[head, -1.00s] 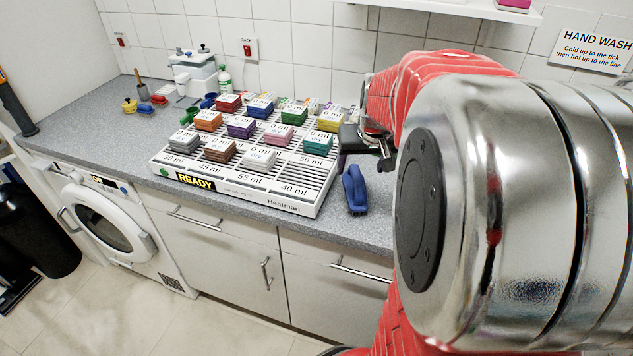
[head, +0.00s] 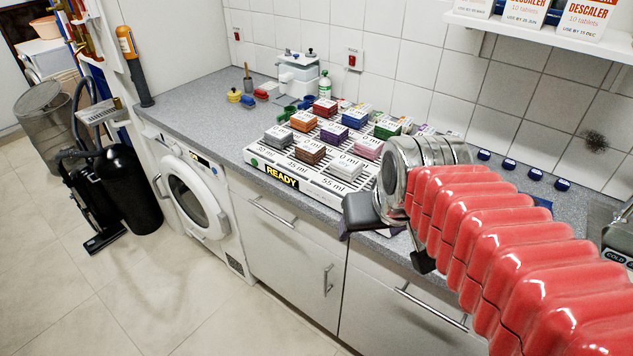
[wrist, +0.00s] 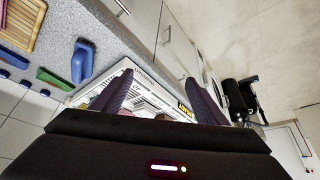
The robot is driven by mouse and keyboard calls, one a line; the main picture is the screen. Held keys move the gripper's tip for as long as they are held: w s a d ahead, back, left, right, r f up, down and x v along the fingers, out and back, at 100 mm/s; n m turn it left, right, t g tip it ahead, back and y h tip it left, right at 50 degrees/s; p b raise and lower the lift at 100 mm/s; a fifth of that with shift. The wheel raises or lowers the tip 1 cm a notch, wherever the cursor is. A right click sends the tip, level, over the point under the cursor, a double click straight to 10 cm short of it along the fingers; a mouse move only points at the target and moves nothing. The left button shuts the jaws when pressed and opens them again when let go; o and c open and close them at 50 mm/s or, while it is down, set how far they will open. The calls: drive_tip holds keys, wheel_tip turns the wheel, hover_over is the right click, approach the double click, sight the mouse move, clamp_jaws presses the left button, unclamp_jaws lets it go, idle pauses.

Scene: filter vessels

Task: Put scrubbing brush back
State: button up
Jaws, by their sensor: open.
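My gripper (head: 368,234) hangs at the counter's front edge in the head view, by the right end of the heater tray. Its purple fingers stand apart with nothing between them in the wrist view (wrist: 158,82). A blue long-handled thing (wrist: 82,60), which may be the scrubbing brush, lies on the grey counter in the wrist view, to the left of the fingers and apart from them. My arm and gripper seem to hide it in the head view. Its bristles cannot be made out. I cannot tell which spot is its place.
The white heater tray (head: 262,160) carries several coloured blocks. A green thing (wrist: 55,78) and a wooden slatted piece (wrist: 22,25) lie near the blue one. Blue-capped pieces (head: 509,164) line the back. Below the counter (head: 190,97) are a washing machine (head: 190,195) and cupboards.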

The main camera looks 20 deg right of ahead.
drive_tip(key=s+a+n, duration=0.1)
drive_tip(key=s+a, duration=0.4)
drive_tip(key=shift+f+n+y, duration=0.3)
drive_tip(key=shift+y, duration=0.1)
drive_tip(key=shift+c, duration=0.2)
